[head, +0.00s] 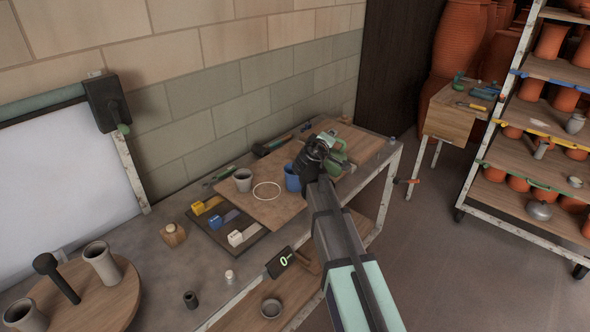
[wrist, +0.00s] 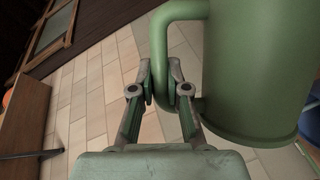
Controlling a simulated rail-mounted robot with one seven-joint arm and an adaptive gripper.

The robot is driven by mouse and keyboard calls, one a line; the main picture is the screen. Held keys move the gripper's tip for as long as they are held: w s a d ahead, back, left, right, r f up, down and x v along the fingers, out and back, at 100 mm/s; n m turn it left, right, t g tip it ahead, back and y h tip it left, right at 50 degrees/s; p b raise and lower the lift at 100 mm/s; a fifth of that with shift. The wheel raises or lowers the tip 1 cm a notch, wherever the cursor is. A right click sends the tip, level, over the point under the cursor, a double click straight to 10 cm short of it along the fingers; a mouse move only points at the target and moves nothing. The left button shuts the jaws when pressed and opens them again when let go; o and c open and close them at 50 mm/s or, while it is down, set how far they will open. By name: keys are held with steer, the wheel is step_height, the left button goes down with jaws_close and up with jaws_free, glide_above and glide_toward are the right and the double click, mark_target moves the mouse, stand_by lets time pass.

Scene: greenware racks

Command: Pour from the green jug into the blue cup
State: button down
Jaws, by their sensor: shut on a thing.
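The green jug (head: 336,151) is at the far end of the bench in the head view, partly hidden behind my gripper (head: 322,146). In the wrist view the jug (wrist: 255,70) fills the upper right, and my gripper (wrist: 162,88) is shut on its handle. The wrist view shows wall tiles behind the handle. I cannot tell whether the jug touches the board. The blue cup (head: 292,178) stands on the wooden board just left of my gripper, partly hidden by it. Its inside does not show clearly.
A grey cup (head: 243,180) and a white ring (head: 267,191) are on the wooden board (head: 262,213), left of the blue cup. A dark tray (head: 228,226) holds coloured blocks. A display (head: 280,262) reading 0 is at the front edge. A pot rack (head: 540,130) stands right.

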mark_target(342, 144)
stand_by(0.4)
steer(key=d+f+m, duration=0.1)
steer(key=d+f+m+y, duration=0.1)
steer(key=f+m, duration=0.1)
steer(key=shift+s+d+g, duration=0.2)
steer(key=shift+d+g, duration=0.2)
steer(key=shift+a+y, duration=0.15)
steer(key=shift+y, duration=0.15)
steer(key=shift+d+f+m+y, duration=0.35)
steer(key=shift+d+m, duration=0.25)
steer(key=shift+d, duration=0.1)
steer(key=d+f, duration=0.1)
steer(key=d+f+m+y, duration=0.1)
steer(key=shift+s+f, duration=0.15)
steer(key=shift+f, duration=0.15)
steer(key=d+f+m+y, duration=0.2)
steer(key=d+f+m, duration=0.2)
steer(key=f, duration=0.1)
steer(key=shift+s, duration=0.2)
steer(key=shift+d+y, duration=0.1)
steer(key=shift+y, duration=0.15)
